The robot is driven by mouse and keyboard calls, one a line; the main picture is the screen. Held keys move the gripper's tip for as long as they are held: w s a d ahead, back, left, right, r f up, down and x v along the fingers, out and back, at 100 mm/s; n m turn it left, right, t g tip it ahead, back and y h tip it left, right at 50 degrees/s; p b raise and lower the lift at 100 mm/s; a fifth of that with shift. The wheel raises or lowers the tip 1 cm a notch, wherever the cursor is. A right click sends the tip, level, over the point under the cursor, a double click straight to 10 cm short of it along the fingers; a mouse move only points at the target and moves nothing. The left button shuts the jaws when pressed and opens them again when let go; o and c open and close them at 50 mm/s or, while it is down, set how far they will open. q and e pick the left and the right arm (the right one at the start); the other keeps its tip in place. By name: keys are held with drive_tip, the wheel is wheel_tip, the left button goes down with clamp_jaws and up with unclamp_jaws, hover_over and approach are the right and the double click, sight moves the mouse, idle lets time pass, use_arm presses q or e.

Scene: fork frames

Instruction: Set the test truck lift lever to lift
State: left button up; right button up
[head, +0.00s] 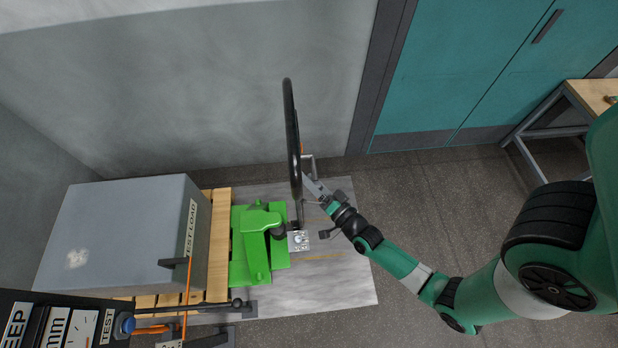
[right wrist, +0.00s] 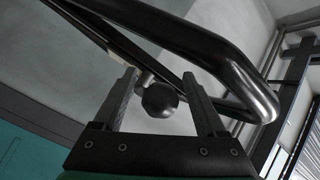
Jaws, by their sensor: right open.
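The green test truck (head: 256,240) stands at the pallet, with its tall black loop handle (head: 291,125) rising toward the wall. In the right wrist view the handle's dark bars (right wrist: 215,55) cross close above the fingers. A black ball knob (right wrist: 160,100) on a short pale stem, seemingly the lift lever's end, shows between the fingers with a gap on both sides. My right gripper (head: 308,182) is open beside the handle; its two fingers flank the knob in the wrist view (right wrist: 162,100). The handle hides the knob in the head view. My left gripper is out of view.
A grey test load box (head: 130,230) sits on a wooden pallet (head: 218,250) at left. A dark labelled panel (head: 60,325) fills the lower left corner. Teal cabinets (head: 480,70) and a bench (head: 560,110) stand at the right. The floor at lower middle is clear.

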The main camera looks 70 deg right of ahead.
drive_tip(key=shift+w+d, duration=0.1)
drive_tip(key=shift+w, duration=0.1)
clamp_jaws()
idle(0.3)
idle(1.0)
